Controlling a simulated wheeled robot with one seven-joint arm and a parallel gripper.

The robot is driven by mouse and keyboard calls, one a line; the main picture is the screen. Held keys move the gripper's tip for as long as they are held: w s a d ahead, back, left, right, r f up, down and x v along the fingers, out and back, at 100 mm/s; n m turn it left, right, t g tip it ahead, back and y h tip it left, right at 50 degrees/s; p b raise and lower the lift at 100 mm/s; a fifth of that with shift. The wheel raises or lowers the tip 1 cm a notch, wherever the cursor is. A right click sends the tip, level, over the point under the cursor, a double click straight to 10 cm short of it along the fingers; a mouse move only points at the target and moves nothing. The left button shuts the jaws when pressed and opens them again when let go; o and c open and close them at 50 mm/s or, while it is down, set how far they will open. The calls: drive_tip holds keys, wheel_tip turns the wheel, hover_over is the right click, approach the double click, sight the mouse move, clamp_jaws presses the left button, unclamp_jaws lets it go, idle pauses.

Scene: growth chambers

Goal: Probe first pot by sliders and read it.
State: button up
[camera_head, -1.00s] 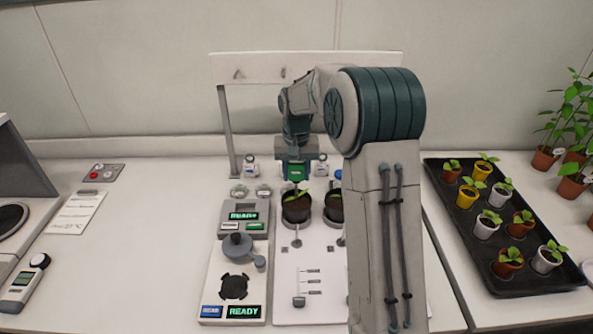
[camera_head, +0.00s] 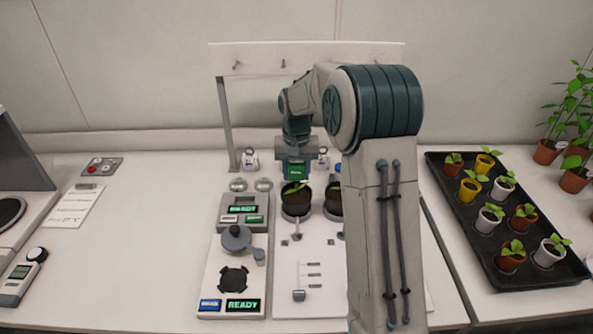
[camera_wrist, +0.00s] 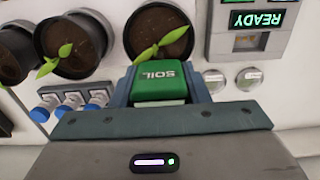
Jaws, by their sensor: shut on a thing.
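My gripper (camera_head: 295,160) is shut on a green probe marked SOIL (camera_wrist: 160,83); the probe also shows green in the head view (camera_head: 296,171). The probe is at the back edge of the left dark pot (camera_head: 296,201), which holds brown soil and a small seedling. That pot is just beyond the probe in the wrist view (camera_wrist: 158,35). The probe's tip is hidden, so I cannot tell whether it touches soil. A second dark pot (camera_head: 333,201) is partly behind my arm. A slider (camera_head: 299,295) sits on the white panel in front of the pots.
A device with a READY display (camera_head: 243,210) stands left of the pots, with another READY unit (camera_head: 242,305) in front. Blue-capped knobs (camera_wrist: 72,101) are near the gripper. A black tray (camera_head: 470,225) of potted seedlings lies right.

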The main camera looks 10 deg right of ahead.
drive_tip(key=o, duration=1.1)
wheel_tip(320, 180, up, 14)
drive_tip(key=b, duration=0.1)
drive_tip(key=s+r, duration=0.2)
drive_tip(key=s, duration=0.6)
drive_tip(key=s+f+n+t, duration=0.1)
drive_tip(key=s+f, duration=0.3)
drive_tip(key=s, duration=0.7)
drive_tip(key=s+f+n+t, duration=0.1)
drive_tip(key=s+f, duration=0.3)
drive_tip(key=s, duration=0.8)
drive_tip(key=shift+t, duration=0.6)
